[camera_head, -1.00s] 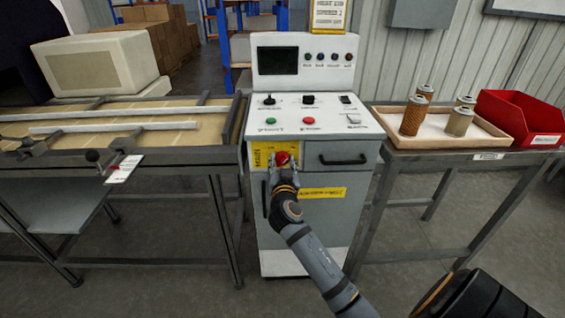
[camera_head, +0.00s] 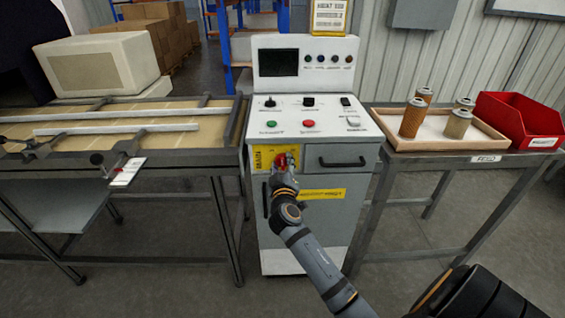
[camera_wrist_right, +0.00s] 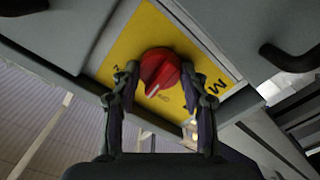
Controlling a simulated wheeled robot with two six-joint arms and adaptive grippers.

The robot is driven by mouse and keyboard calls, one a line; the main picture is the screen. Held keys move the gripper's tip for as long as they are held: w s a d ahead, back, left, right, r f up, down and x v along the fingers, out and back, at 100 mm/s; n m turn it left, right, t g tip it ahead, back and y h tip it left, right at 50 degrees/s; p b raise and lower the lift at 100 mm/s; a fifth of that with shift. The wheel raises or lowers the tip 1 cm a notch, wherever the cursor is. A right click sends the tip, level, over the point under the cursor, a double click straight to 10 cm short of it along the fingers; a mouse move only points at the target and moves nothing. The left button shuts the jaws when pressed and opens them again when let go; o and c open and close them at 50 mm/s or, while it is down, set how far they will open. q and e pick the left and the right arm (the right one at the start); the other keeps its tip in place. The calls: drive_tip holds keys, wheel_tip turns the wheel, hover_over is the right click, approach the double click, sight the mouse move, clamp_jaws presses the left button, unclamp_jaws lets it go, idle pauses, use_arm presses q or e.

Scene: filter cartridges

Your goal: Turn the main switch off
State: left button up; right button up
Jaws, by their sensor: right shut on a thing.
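The main switch is a red rotary knob (camera_head: 281,159) on a yellow plate (camera_head: 264,157), on the front of the white control cabinet (camera_head: 305,232). My right gripper (camera_head: 282,166) is at the knob, its arm reaching up from the lower right. In the right wrist view, the red knob (camera_wrist_right: 160,70) sits between the two fingers of my right gripper (camera_wrist_right: 159,74), which is shut on it. A white pointer mark on the knob points down and slightly left in that view. The yellow plate (camera_wrist_right: 140,36) carries black letters, partly hidden. My left gripper is out of view.
A drawer handle (camera_head: 342,162) lies just right of the switch. A green button (camera_head: 271,124) and a red button (camera_head: 308,124) are on the panel above. Worktables flank the cabinet; the right one holds a tray (camera_head: 440,147) of filter cartridges and a red bin (camera_head: 515,105).

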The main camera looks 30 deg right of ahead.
drive_tip(key=n+p, duration=0.1)
drive_tip(key=n, duration=0.2)
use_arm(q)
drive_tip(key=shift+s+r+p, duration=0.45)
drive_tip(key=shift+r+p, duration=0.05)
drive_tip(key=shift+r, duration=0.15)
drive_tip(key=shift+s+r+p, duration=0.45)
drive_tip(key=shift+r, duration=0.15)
use_arm(e)
drive_tip(key=n, duration=0.4)
drive_tip(key=shift+f+n, duration=0.15)
drive_tip(key=shift+n, duration=0.25)
drive_tip(key=o, duration=1.1)
drive_tip(key=shift+a, duration=0.1)
drive_tip(key=shift+o, duration=0.2)
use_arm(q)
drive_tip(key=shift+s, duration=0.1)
use_arm(e)
drive_tip(key=v, duration=1.2)
